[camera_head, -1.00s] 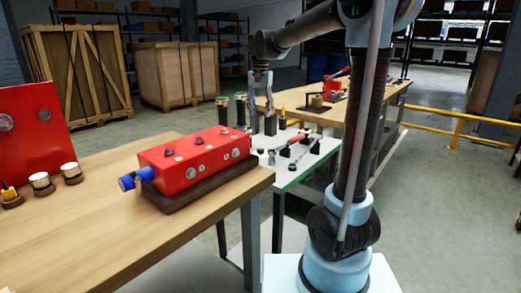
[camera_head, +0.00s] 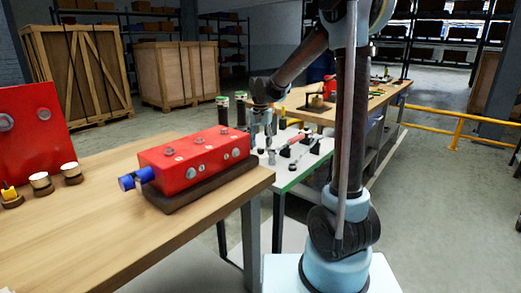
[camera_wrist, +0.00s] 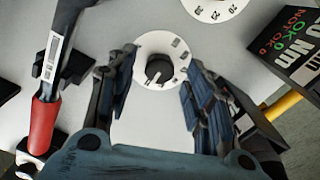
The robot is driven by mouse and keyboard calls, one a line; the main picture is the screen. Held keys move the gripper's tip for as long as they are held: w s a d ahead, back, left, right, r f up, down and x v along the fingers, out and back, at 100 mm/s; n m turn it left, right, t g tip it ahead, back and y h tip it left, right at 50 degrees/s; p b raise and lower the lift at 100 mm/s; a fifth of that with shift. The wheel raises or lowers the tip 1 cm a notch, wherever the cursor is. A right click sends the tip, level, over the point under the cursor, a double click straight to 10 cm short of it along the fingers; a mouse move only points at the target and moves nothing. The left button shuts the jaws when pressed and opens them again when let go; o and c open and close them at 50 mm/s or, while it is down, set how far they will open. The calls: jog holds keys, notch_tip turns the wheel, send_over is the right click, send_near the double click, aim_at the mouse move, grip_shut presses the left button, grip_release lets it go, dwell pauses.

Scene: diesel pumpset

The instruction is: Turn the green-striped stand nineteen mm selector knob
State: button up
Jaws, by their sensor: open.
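The selector knob (camera_wrist: 158,71) is a small black knob with a light pointer mark, set in a white round dial with small printed labels. The dial lies on a pale flat surface in the wrist view. My gripper (camera_wrist: 158,92) is open, with one finger left and one right of the dial, and nothing is between them but the view of the knob. I cannot tell its height above the knob. In the head view my gripper (camera_head: 263,127) hangs over the white stand with a green edge (camera_head: 304,178). The knob cannot be made out there.
A red-handled wrench (camera_wrist: 46,105) lies left of my gripper. A black box marked Nm, OK and NOT OK (camera_wrist: 292,55) stands to the right. Another white numbered dial (camera_wrist: 214,7) is above. A red block (camera_head: 195,160) sits on the wooden bench (camera_head: 105,225) beside the stand.

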jog(key=shift+f, duration=1)
jog(key=c, duration=1)
jog(key=shift+c, duration=0.2)
jog(key=shift+n, duration=0.3)
jog(key=n, duration=0.3)
jog(key=shift+n, duration=1.6)
jog(key=shift+d, duration=0.1)
